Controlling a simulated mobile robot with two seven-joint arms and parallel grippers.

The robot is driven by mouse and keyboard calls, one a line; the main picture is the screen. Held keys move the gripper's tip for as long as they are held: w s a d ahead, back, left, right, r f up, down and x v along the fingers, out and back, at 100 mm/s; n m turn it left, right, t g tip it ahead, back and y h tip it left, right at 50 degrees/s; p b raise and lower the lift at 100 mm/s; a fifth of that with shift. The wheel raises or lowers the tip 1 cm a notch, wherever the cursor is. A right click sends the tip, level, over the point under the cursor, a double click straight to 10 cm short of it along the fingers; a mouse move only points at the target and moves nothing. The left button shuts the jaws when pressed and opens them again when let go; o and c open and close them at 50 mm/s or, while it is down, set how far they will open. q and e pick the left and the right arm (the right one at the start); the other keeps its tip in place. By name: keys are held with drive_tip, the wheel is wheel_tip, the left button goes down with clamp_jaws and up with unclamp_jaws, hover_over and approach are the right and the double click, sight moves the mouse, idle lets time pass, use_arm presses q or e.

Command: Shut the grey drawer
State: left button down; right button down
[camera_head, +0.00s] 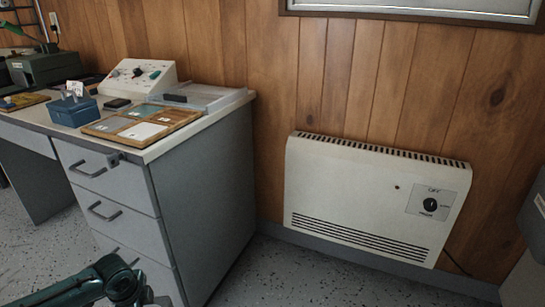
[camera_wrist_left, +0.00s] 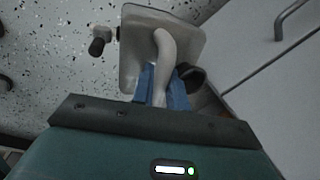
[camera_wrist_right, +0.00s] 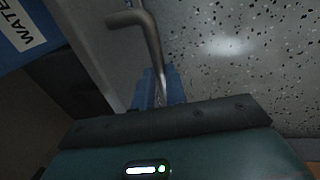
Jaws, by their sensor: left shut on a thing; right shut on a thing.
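A grey drawer unit under the desk shows several drawer fronts with bar handles, including a top drawer (camera_head: 103,173) and a middle drawer (camera_head: 112,211). These two look about flush; the lowest is partly hidden by my left arm. In the left wrist view my left gripper (camera_wrist_left: 165,86) is shut on a pale curved bar (camera_wrist_left: 165,48), in front of a beige plate; what it belongs to is unclear. A grey front with a handle (camera_wrist_left: 292,18) shows beside it. My right gripper (camera_wrist_right: 160,86) is shut on a bent metal bar handle (camera_wrist_right: 152,38) beside a grey panel (camera_wrist_right: 103,50).
A blue container marked WATER (camera_wrist_right: 28,30) is close to my right gripper. A cream heater (camera_head: 370,195) hangs on the wall. The desk top holds a tile board (camera_head: 190,117), a blue box (camera_head: 73,110) and a control box (camera_head: 140,76). Speckled floor (camera_head: 290,270) lies open before the heater.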

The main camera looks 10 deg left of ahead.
use_arm(q)
drive_tip(key=shift+w, duration=0.1)
use_arm(e)
drive_tip(key=shift+s+d, duration=0.15)
drive_tip(key=shift+d, duration=0.15)
drive_tip(key=shift+r, duration=0.1)
drive_tip(key=c, duration=1.4)
unclamp_jaws()
drive_tip(key=shift+d, duration=0.1)
drive_tip(key=shift+c, duration=0.2)
use_arm(q)
drive_tip(key=shift+r, duration=0.1)
